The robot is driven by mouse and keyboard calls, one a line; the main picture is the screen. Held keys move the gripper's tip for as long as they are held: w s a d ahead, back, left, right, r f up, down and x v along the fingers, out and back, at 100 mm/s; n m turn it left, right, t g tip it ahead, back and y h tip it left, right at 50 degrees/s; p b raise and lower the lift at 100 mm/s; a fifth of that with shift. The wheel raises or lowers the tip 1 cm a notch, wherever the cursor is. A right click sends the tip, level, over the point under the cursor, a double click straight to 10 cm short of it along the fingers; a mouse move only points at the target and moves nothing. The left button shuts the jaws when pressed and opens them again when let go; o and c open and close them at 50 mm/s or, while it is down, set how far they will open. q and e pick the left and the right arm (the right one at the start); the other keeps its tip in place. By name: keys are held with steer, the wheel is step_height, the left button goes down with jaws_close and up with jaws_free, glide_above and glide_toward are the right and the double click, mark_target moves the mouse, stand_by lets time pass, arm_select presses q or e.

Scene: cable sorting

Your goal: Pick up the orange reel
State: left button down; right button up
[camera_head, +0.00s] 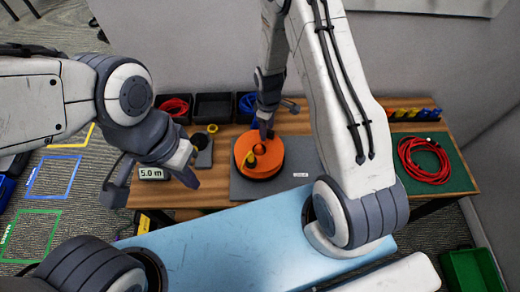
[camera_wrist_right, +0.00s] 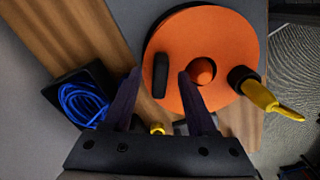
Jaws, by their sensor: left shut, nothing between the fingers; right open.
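The orange reel (camera_head: 268,172) lies flat on a grey mat (camera_head: 310,150) on the wooden table. It has an orange centre knob, a black grip and a yellow part. The reel (camera_wrist_right: 215,35) fills the upper right of the right wrist view, with the yellow-tipped handle at its right edge. My right gripper (camera_head: 266,128) is over the reel's far edge, open; in the wrist view (camera_wrist_right: 158,98) one finger overlaps the reel and the other lies to its left. Contact cannot be told. My left gripper (camera_head: 188,174) is shut and empty, left of the reel.
Black bins line the table's back, one with red cable (camera_head: 175,106) and one with blue cable (camera_wrist_right: 82,103). A "5.0 m" display (camera_head: 154,174) stands left. A red cable coil (camera_head: 424,160) lies on a green mat (camera_head: 459,178) at right. A green crate (camera_head: 470,275) stands on the floor.

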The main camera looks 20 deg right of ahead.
steer(key=shift+f, duration=0.45)
jaws_close()
stand_by(1.1)
